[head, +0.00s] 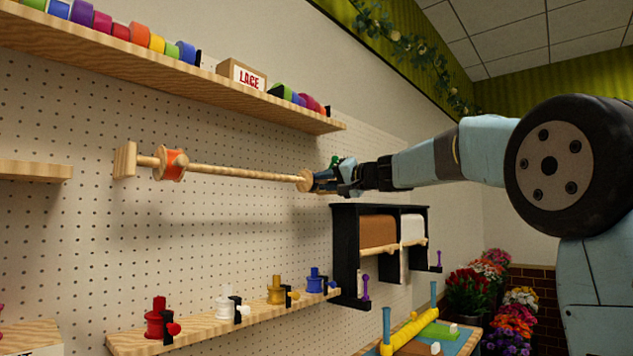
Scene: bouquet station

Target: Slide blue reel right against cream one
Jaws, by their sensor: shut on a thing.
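A wooden rod (240,173) runs across the pegboard from a wooden end block (125,160) at the left. The blue reel (321,181) is on the rod's right part, with a pale wooden flange (304,180) on its left side. My gripper (335,180) is at the blue reel and shut on it; its fingers cover much of the reel. An orange reel (174,165) sits apart near the left end. I cannot make out the cream reel; the rod's right end is hidden behind my gripper and arm.
A shelf of coloured rolls (130,33) with a LACE box (241,76) runs above the rod. A small green thing (335,161) shows just above my gripper. Below are a black two-bay holder (345,235) and a lower shelf (200,333) with several small spools.

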